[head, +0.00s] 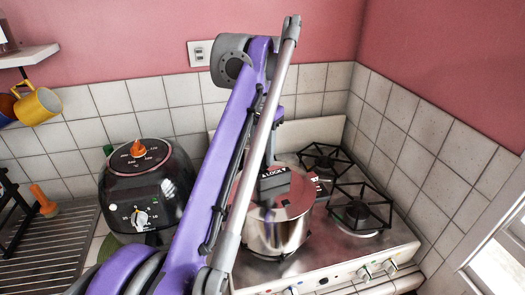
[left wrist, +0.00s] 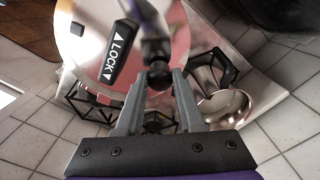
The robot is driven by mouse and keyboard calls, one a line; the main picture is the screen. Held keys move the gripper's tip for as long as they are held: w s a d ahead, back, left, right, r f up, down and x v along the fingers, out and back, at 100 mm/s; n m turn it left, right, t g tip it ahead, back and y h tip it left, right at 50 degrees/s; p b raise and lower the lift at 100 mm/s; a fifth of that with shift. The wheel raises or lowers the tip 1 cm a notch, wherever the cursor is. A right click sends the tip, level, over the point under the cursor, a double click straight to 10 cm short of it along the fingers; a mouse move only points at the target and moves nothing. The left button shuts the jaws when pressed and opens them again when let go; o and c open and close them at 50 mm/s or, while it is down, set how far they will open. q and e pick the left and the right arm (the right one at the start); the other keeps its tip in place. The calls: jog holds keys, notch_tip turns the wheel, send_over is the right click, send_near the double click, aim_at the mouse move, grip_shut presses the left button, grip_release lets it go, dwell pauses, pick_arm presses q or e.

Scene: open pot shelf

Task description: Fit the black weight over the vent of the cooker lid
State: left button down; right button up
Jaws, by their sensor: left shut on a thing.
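The steel pressure cooker (head: 277,232) stands on the stove. Its shiny lid (head: 293,194) has a black handle piece (head: 273,183) marked LOCK. In the left wrist view the lid (left wrist: 85,62) fills the upper left, with the LOCK piece (left wrist: 121,52) and a small dark block (left wrist: 78,30) on it. My left gripper (left wrist: 159,77) is shut on the black weight (left wrist: 158,79), close to the lid's right side. I cannot tell whether the weight touches the lid. The vent is not clearly seen. In the head view my left arm hides the weight and fingertips. My right gripper is not in view.
The stove (head: 390,236) has bare black burner grates (head: 360,207) right of and behind the cooker. A black air fryer (head: 147,187) stands left of my arm. A drying rack (head: 50,247) lies farther left. Tiled walls close off the back and right.

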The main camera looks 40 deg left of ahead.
pick_arm(q)
jog(key=shift+f, duration=0.4)
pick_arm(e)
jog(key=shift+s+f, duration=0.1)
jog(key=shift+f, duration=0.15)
pick_arm(q)
jog(key=shift+c, duration=2.2)
grip_release()
notch_tip(320, 180, up, 11)
jog(key=p, duration=0.3)
jog(key=shift+f, duration=0.15)
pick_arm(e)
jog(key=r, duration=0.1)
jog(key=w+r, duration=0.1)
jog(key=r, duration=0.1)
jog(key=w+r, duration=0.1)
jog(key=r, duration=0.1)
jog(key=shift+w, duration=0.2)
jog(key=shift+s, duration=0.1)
